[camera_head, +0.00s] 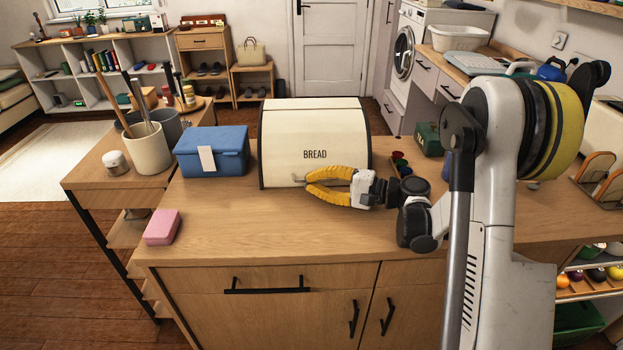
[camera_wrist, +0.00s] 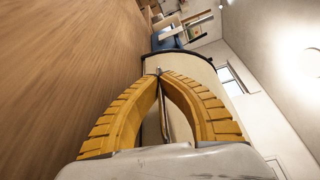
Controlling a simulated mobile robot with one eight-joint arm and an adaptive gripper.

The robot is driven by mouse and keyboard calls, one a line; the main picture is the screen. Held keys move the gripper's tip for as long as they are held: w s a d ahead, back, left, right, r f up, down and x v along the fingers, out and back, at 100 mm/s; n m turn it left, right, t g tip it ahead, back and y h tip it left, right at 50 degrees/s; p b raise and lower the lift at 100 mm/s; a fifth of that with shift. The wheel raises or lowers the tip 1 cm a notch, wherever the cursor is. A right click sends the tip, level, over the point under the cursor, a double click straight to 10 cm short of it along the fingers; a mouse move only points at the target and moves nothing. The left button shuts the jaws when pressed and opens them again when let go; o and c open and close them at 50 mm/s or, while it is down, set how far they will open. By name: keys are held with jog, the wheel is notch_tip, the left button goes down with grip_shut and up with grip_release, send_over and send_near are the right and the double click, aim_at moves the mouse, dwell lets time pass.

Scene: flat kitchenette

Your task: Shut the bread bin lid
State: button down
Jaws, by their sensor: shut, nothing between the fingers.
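The cream bread bin (camera_head: 318,130) with dark side edges and the word BREAD stands on the wooden counter. Its curved lid (camera_head: 285,155) covers the front, and I see no opening in it. My gripper (camera_head: 308,178) has yellow fingers and lies low in front of the bin, hiding part of its lower right. A small handle shows low on the lid, by the fingertips. In the wrist view, the fingertips (camera_wrist: 158,73) meet with nothing held, and the cream bin (camera_wrist: 190,68) lies just beyond them. I cannot tell whether they touch it.
A blue box (camera_head: 222,158) stands left of the bin, with a pink block (camera_head: 162,227) nearer the front edge. A cream utensil pot (camera_head: 150,152) stands further left. Small coloured items and a green box (camera_head: 428,140) are to the right.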

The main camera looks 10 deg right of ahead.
jog(key=shift+f, duration=0.2)
jog(key=c, duration=1.9)
grip_release()
jog(key=shift+f, duration=0.1)
jog(key=shift+o, duration=0.2)
jog(key=shift+d, duration=0.1)
jog(key=v, duration=1.2)
